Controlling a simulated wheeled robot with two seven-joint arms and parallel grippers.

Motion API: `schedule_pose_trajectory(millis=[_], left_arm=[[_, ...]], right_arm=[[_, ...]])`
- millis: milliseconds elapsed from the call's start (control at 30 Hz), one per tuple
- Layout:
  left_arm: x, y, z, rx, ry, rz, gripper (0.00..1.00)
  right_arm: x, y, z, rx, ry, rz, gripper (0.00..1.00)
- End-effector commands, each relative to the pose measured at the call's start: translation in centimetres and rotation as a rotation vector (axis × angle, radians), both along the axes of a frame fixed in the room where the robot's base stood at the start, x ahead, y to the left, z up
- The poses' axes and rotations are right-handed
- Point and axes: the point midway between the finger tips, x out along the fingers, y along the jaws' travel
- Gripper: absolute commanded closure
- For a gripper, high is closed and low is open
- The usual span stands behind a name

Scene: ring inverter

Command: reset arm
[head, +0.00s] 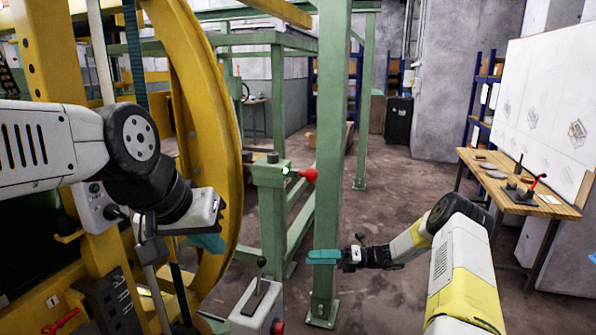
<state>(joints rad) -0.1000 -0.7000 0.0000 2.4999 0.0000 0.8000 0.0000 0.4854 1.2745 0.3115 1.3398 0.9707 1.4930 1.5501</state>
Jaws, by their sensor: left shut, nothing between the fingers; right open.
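My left arm comes in from the left, and its gripper (207,243) hangs in front of the yellow ring machine, pointing down. Its teal fingertips are together with nothing seen between them. It is above and left of a grey lever box (257,304). My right arm, white and yellow, comes in from the lower right. Its gripper (323,257) reaches left in front of the green post (331,150), with a teal finger showing side-on. I see nothing held in it. Whether it touches the post I cannot tell.
The yellow ring (215,130) stands close on the left. A green stand with a red knob (309,175) is near the post. A control box (92,205) is by my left arm. A wooden table (520,185) stands at the right. The floor between is clear.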

Motion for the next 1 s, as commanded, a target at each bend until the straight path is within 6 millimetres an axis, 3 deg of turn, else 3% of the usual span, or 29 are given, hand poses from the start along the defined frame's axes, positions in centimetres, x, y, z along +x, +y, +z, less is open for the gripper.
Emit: schedule_pose_trajectory(millis=[167, 467, 800, 1000], left_arm=[[0.0, 0.0, 0.0, 0.0, 0.0, 0.0, 1.0], [0.0, 0.0, 0.0, 0.0, 0.0, 0.0, 1.0], [0.0, 0.0, 0.0, 0.0, 0.0, 0.0, 1.0], [0.0, 0.0, 0.0, 0.0, 0.0, 0.0, 1.0]], right_arm=[[-1.5, 0.8, 4.1, -0.144, -0.207, 0.089, 0.47], [-7.3, 1.0, 12.5, -0.45, -0.751, 0.346, 0.47], [-15.4, -1.4, 20.5, -0.714, -1.384, 0.698, 0.47], [-20.6, -3.7, 24.1, -0.832, -1.739, 0.932, 0.47]])
